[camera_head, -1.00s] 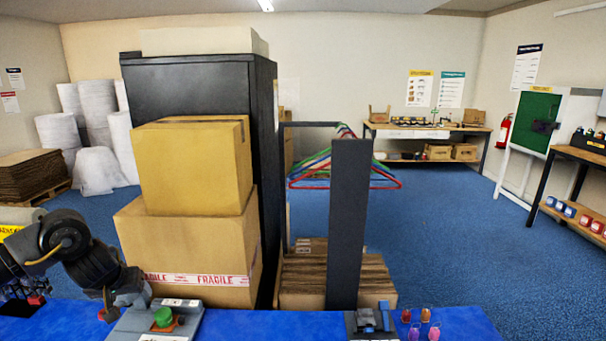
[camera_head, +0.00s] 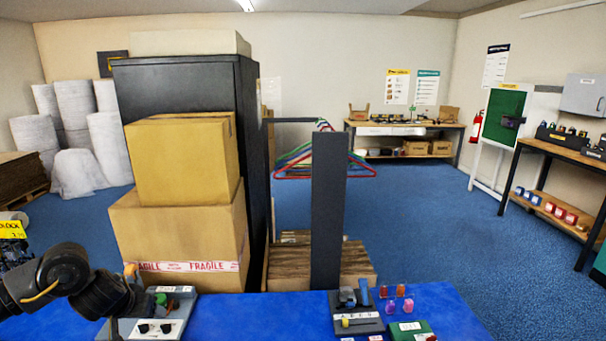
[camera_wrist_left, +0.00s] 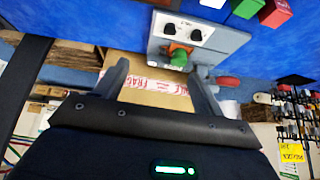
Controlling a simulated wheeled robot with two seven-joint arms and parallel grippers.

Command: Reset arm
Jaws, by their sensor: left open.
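My left arm comes in from the left in the head view, low over the blue table (camera_head: 250,315). Its gripper (camera_head: 132,290) is beside a grey control box (camera_head: 150,328) with a green button and two black knobs. In the left wrist view, the gripper's two fingers (camera_wrist_left: 162,88) are spread apart with nothing held between them. The control box (camera_wrist_left: 225,48) and its green button (camera_wrist_left: 179,54) show just beyond the fingertips there. Whether they touch cannot be told. My right gripper is in neither view.
Two stacked cartons (camera_head: 180,160) stand behind the table at the left, before a black cabinet (camera_head: 180,85). A dark post (camera_head: 328,210) rises near the centre. A switch box (camera_head: 357,323) and several small coloured pieces (camera_head: 408,305) are on the right. The table's middle is clear.

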